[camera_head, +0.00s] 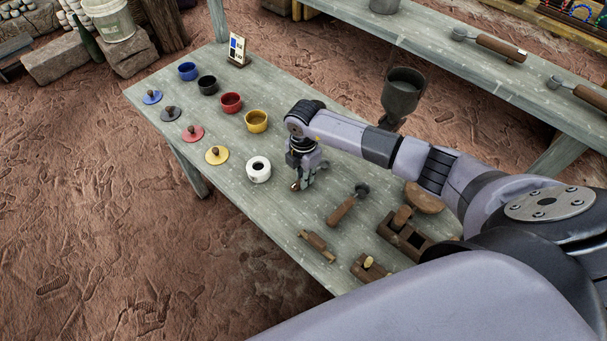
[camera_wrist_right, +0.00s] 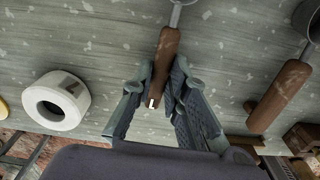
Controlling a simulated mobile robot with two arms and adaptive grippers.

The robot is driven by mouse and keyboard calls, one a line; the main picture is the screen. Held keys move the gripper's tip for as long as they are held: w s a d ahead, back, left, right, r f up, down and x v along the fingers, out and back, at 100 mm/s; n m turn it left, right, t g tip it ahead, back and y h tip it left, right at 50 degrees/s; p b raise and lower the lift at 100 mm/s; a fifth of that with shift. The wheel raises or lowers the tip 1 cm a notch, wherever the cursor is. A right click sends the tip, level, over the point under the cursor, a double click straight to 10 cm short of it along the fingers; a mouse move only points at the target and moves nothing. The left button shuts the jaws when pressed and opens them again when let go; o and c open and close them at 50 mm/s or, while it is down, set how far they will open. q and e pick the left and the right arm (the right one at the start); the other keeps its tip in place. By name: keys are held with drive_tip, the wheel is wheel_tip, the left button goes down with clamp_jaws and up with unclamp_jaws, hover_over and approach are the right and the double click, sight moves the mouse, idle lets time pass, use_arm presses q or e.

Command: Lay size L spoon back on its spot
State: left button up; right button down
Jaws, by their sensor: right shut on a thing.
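My right gripper (camera_head: 303,183) is over the near table, to the right of the white ring-shaped pot. In the wrist view its fingers (camera_wrist_right: 160,103) are closed around the wooden handle (camera_wrist_right: 166,62) of a metal-ended spoon. The spoon's metal end runs off the top of that view; in the head view the gripper mostly hides the spoon. No size mark is readable on it. A second wooden-handled spoon (camera_head: 343,209) lies on the table to the right of the gripper and also shows in the wrist view (camera_wrist_right: 280,96). My left gripper is out of view.
The near table (camera_head: 222,130) holds coloured pots, lids, a white pot (camera_head: 258,169), a wooden roller (camera_head: 317,246) and wooden blocks (camera_head: 405,238). A dark funnel-like vessel (camera_head: 402,95) stands behind my arm. More wooden-handled tools (camera_head: 500,47) lie on the far table (camera_head: 440,50).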

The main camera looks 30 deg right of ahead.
drive_tip(key=shift+f, duration=0.2)
drive_tip(key=c, duration=1.5)
unclamp_jaws()
drive_tip(key=o, duration=0.6)
drive_tip(key=shift+c, duration=0.2)
drive_tip(key=shift+r+p, duration=2.45)
drive_tip(key=shift+r, duration=0.65)
drive_tip(key=shift+f, duration=0.1)
